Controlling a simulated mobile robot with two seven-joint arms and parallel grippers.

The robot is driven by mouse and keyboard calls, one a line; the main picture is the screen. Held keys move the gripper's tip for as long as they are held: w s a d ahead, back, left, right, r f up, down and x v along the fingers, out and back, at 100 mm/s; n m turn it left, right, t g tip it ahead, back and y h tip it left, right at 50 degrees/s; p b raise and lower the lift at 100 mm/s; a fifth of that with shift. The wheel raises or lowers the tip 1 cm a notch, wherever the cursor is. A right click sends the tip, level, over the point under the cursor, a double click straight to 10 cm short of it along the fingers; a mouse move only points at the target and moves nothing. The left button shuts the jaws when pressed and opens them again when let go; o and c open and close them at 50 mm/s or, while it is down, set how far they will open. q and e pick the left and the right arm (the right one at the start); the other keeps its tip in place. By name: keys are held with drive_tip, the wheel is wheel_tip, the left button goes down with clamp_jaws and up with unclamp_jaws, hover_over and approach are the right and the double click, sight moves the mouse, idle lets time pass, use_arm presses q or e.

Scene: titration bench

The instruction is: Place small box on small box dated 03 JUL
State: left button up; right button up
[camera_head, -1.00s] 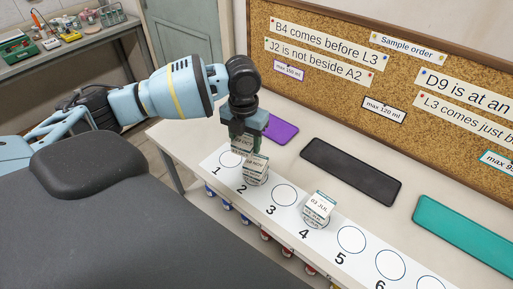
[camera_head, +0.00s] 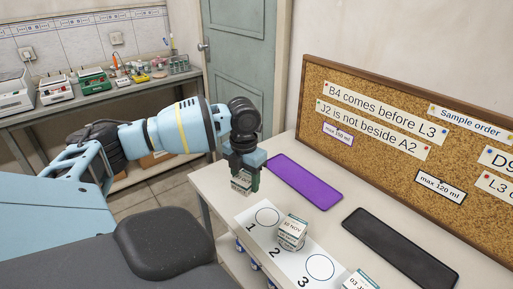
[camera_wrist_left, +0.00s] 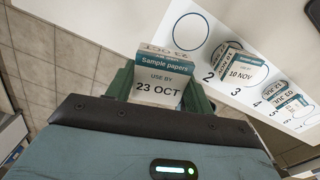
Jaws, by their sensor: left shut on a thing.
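My left gripper (camera_head: 243,178) is shut on a small white box (camera_head: 241,184), held above the left end of the bench. In the left wrist view this box (camera_wrist_left: 162,78) reads "Sample papers, use by 23 OCT" between the green fingers. The small box dated 03 JUL (camera_head: 359,281) is cut off at the bottom edge of the head view, past circle 3. It also shows in the left wrist view (camera_wrist_left: 287,103). A box dated 10 NOV (camera_head: 292,230) sits at circle 2; it also shows in the left wrist view (camera_wrist_left: 243,70). My right gripper does not show.
A white numbered strip (camera_head: 290,265) has empty circles 1 and 3. A purple mat (camera_head: 303,179) and a black mat (camera_head: 400,247) lie behind it. A cork board (camera_head: 405,142) with notes stands at the back. A side bench (camera_head: 105,93) holds lab items.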

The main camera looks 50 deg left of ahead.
use_arm(q)
drive_tip(key=s+d+n, duration=0.3)
drive_tip(key=d+n, duration=0.9)
drive_tip(key=n, duration=0.5)
drive_tip(key=s+d+n, duration=0.4)
drive_tip(key=d+n, duration=0.7)
drive_tip(key=n, duration=0.5)
drive_tip(key=shift+s+d+r+n, duration=0.15)
drive_tip(key=shift+d+r+n, duration=0.1)
drive_tip(key=shift+d+n, duration=0.15)
